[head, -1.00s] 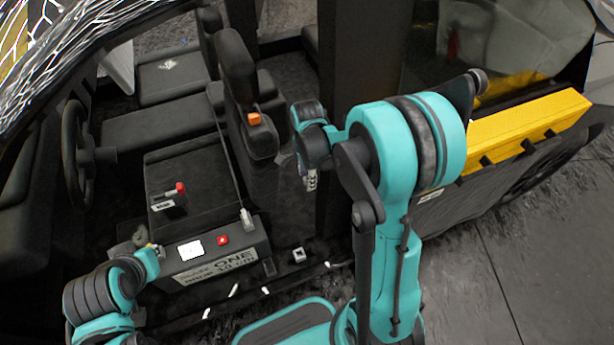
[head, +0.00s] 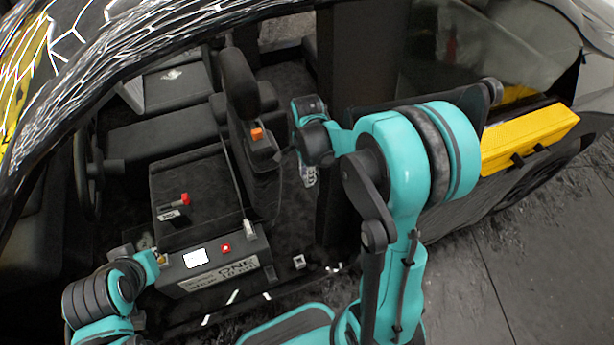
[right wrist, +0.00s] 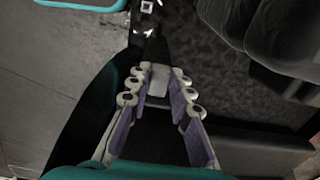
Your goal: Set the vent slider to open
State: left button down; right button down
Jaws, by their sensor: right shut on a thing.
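A small lever with a red tip (head: 184,199) and a white label lies on the black console box (head: 190,170); I cannot tell whether it is the vent slider or read its setting. My right gripper (head: 309,178) hangs right of the console, beside the seat. In the right wrist view its fingers (right wrist: 160,75) are shut on a small pale grey piece (right wrist: 158,88), which I cannot identify. My left gripper (head: 160,257) is at the left end of the console's front; its fingers are too small to judge.
The console front has a white screen (head: 196,257), a red button (head: 225,248) and a text label (head: 222,276). An orange block (head: 257,134) is on the seat. The steering wheel (head: 92,170) is at left. A yellow case (head: 530,138) lies at right. The car's roof edge crosses the top.

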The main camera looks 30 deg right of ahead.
jog(key=shift+w+r, duration=0.1)
jog(key=c, duration=1.4)
grip_release()
jog(key=shift+o, duration=0.2)
notch_tip(320, 180, up, 12)
